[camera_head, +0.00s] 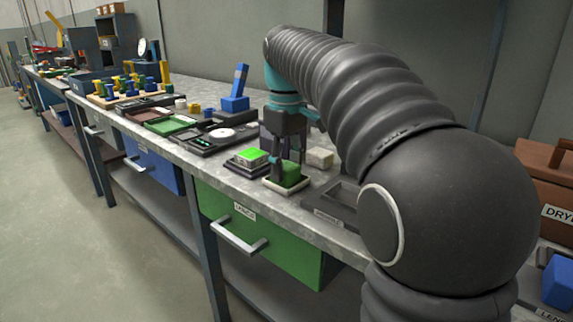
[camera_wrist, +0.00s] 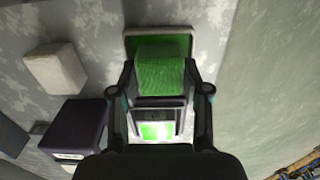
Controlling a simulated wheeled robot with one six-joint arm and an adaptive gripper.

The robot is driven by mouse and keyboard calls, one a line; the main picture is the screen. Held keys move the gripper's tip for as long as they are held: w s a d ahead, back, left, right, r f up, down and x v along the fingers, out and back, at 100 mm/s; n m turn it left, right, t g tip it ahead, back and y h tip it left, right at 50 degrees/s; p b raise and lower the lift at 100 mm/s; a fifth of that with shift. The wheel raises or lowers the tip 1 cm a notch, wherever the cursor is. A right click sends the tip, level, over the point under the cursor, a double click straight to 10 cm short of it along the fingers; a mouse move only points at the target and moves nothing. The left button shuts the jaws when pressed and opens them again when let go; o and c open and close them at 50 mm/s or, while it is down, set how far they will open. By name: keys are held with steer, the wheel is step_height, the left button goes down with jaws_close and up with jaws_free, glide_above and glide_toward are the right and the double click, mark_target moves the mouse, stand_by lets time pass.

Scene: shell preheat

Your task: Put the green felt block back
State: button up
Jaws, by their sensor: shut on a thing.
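The green felt block (camera_head: 291,173) is between the fingers of my gripper (camera_head: 289,166), which is shut on it. The block is over a small square tray with a pale rim (camera_head: 287,190). I cannot tell whether the block touches the tray floor. In the wrist view the green block (camera_wrist: 160,77) sits between my two fingertips (camera_wrist: 160,88). The tray's rim (camera_wrist: 158,29) and a green strip of its inside show beyond the block; the rest is hidden.
A device with a lit green top (camera_head: 252,155) stands just left of the tray. A white block (camera_head: 320,157) lies to the right, behind. A dark shallow tray (camera_head: 340,195) is nearer my arm. A blue stand (camera_head: 235,103) and several other items fill the bench farther left.

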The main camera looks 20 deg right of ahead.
mark_target(286, 165)
steer(key=shift+f, duration=0.15)
steer(key=o, duration=1)
step_height(286, 165, up, 12)
steer(key=shift+r+p, duration=0.2)
steer(key=shift+p, duration=0.85)
